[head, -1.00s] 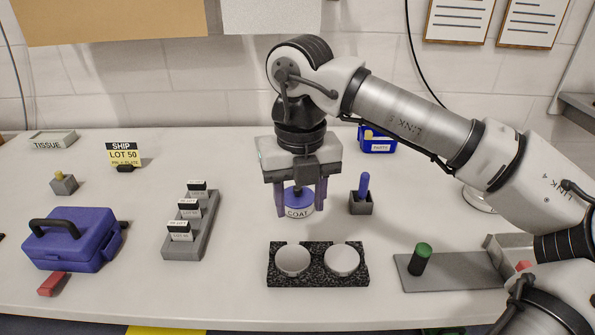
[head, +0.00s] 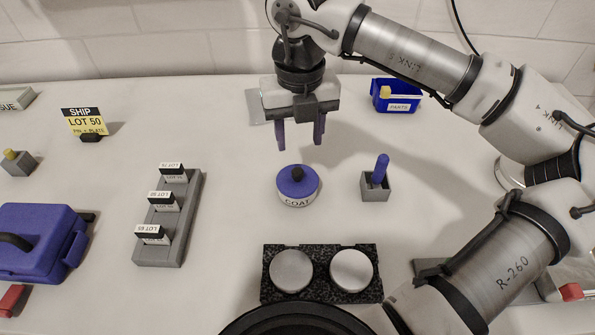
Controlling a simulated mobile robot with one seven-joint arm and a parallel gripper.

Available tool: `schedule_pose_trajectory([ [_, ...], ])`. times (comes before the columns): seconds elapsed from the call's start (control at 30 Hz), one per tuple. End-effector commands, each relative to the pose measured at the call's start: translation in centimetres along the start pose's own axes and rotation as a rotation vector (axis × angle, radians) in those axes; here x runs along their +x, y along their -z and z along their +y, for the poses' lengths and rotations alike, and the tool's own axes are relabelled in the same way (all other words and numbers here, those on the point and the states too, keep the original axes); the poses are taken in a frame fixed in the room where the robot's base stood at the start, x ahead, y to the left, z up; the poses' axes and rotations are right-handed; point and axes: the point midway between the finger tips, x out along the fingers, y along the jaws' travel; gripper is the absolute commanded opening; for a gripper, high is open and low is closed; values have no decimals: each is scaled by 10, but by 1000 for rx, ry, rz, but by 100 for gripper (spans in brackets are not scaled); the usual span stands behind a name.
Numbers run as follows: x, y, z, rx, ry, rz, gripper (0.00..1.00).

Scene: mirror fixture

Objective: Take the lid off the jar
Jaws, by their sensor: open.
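The jar (head: 296,202) is a short white pot marked COAT, standing upright on the table in the middle of the head view. Its blue lid (head: 288,187) with a dark knob (head: 297,173) sits on top of it. My gripper (head: 301,147) is open and empty, pointing down. In the picture its fingertips are just above and behind the knob, apart from the lid. Nothing of the jar's inside shows.
A grey block with a blue peg (head: 381,168) stands right of the jar. A speckled holder with two round mirrors (head: 322,272) lies in front. A grey label rack (head: 167,217) is left, a blue case (head: 38,243) further left. A blue parts bin (head: 396,96) stands behind right.

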Motion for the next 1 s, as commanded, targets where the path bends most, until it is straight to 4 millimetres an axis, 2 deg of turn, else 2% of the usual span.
schedule_pose_trajectory([
  [0.1, 22, 0, 0, 0, -3, 2, 47],
  [0.2, 34, 0, 0, 1, -3, 1, 47],
  [0.43, 49, -1, 2, 0, -3, 1, 47],
  [0.7, 88, -4, 3, 0, -3, 1, 47],
  [1.0, 94, -5, 3, 0, -1, -2, 47],
])
